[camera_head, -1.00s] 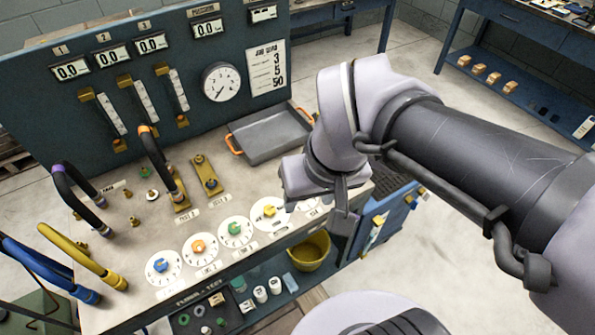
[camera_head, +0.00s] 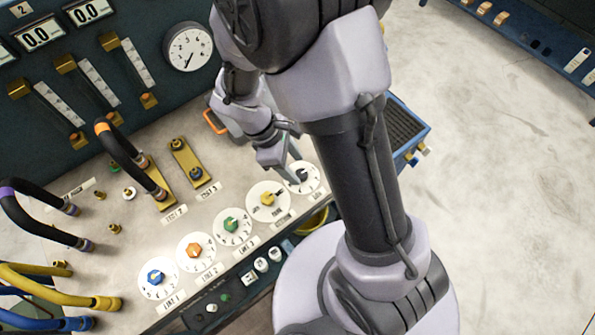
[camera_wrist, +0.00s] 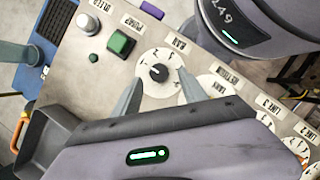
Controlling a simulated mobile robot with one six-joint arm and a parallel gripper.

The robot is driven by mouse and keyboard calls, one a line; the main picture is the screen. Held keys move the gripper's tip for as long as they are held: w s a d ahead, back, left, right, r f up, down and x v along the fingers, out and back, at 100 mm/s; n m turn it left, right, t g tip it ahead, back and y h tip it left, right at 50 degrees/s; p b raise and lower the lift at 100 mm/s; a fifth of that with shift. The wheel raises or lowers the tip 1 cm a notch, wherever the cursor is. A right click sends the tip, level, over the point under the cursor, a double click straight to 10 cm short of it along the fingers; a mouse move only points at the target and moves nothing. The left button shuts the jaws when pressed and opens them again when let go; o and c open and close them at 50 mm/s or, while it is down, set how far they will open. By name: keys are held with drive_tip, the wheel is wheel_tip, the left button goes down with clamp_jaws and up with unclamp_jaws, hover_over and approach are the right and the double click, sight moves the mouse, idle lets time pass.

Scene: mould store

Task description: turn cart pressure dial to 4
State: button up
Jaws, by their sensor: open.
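The dial with the black knob (camera_head: 302,175) is the rightmost in the row of dials on the bench top. In the wrist view its black knob (camera_wrist: 158,72) sits on a white numbered disc, between and beyond my fingers. Its small label and the number it points to are hard to read. My gripper (camera_head: 287,170) is over this dial's near left side.
The yellow-knob dial (camera_head: 267,199) is just left, followed by green (camera_head: 232,225), orange (camera_head: 194,251) and blue (camera_head: 156,278) ones. A green square button (camera_wrist: 121,44) and a pale round button (camera_wrist: 87,23) are beside the black dial. A gauge (camera_head: 188,47) is on the panel.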

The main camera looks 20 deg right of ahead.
sight(302, 175)
drive_tip(key=x, duration=0.3)
drive_tip(key=shift+b, duration=0.4)
drive_tip(key=shift+r, duration=0.1)
clamp_jaws()
